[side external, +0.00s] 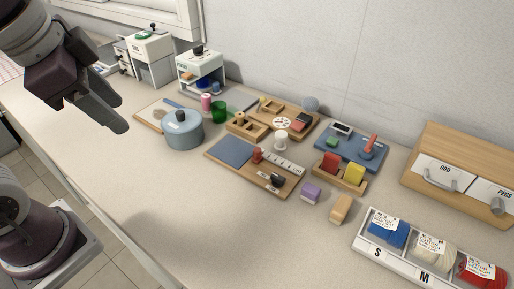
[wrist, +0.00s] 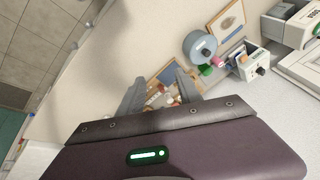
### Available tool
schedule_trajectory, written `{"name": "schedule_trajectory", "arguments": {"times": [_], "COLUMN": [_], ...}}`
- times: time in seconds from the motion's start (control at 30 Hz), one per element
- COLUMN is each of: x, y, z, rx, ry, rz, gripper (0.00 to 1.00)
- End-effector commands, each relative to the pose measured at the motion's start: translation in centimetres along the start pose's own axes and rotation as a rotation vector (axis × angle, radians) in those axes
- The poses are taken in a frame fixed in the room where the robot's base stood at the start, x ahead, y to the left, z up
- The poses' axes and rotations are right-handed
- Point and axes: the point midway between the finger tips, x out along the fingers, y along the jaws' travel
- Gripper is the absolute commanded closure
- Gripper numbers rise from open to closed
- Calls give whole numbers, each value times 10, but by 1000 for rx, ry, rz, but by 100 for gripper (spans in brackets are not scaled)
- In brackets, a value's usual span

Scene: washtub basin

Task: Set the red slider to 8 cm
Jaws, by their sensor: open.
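The red slider (side external: 257,155) stands on a wooden board (side external: 228,167) near the middle of the counter in the side view. A pale marked scale strip (side external: 283,163) runs to its right; its numbers are too small to read. A black knob (side external: 277,180) sits at the board's front right. My gripper (side external: 120,112) is open and empty, high at the upper left, well away from the board. In the wrist view my gripper (wrist: 160,84) shows both fingers apart, with part of the board far off between them. I cannot clearly pick out the slider there.
A blue-grey lidded pot (side external: 183,133) stands left of the board. Behind are a white spool (side external: 281,140) and a wooden tray (side external: 303,133). A holder with red and yellow blocks (side external: 340,180), a purple block (side external: 311,193) and a tan block (side external: 341,209) lie right. The front counter is clear.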

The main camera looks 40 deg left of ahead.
Motion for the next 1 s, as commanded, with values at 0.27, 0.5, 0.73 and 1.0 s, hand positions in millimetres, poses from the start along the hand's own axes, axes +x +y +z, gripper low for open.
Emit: {"name": "schedule_trajectory", "arguments": {"times": [0.27, 0.5, 0.73, 1.0], "x": [102, 208, 242, 285], "y": [-16, 6, 15, 26], "z": [-142, -196, -195, -181], "rx": [1447, 2231, 2365, 2363], "ry": [-107, 92, 149, 148], "rz": [244, 467, 503, 500], "gripper": [59, 59, 59, 59]}}
